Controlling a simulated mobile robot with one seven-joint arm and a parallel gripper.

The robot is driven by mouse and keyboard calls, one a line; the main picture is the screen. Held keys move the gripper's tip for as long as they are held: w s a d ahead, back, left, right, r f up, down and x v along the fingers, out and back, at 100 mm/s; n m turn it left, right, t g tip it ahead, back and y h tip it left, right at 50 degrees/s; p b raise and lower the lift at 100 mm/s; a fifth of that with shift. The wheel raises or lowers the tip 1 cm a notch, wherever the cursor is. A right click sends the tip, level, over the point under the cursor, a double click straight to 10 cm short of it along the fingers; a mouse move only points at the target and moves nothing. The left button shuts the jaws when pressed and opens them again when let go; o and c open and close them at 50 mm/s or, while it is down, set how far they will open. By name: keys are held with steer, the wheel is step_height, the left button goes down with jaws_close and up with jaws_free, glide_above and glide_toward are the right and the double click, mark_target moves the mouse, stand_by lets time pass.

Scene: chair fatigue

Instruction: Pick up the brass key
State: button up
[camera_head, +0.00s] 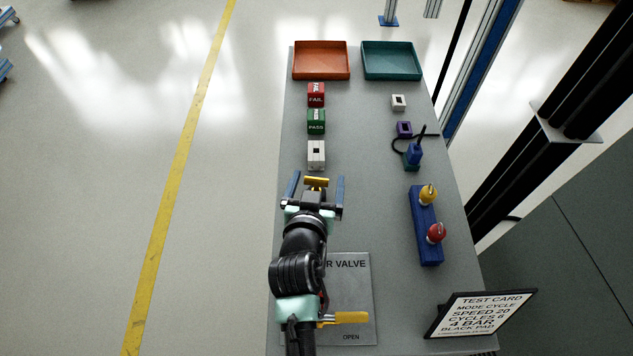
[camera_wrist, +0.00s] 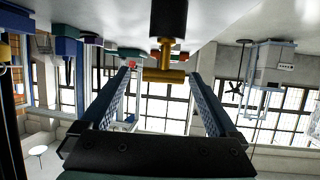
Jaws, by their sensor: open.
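The brass key (camera_head: 316,182) is a T-shaped golden piece with a crossbar, in the left column of objects on the grey table. In the wrist view the key (camera_wrist: 165,74) sits on a black post (camera_wrist: 168,18), the picture being upside down. My gripper (camera_head: 317,179) is open, its two blue fingers on either side of the key with gaps to both. In the wrist view the gripper (camera_wrist: 160,78) frames the key near its fingertips. No contact shows. My wrist hides part of the post in the head view.
A white slotted block (camera_head: 316,155), green PASS block (camera_head: 316,122) and red FAIL block (camera_head: 316,95) stand beyond the key. Orange (camera_head: 321,76) and teal (camera_head: 391,76) trays are at the far end. A blue button box (camera_head: 424,238) is on the right. The table middle is clear.

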steer(key=shift+x, duration=2.1)
steer(key=shift+a, duration=0.15)
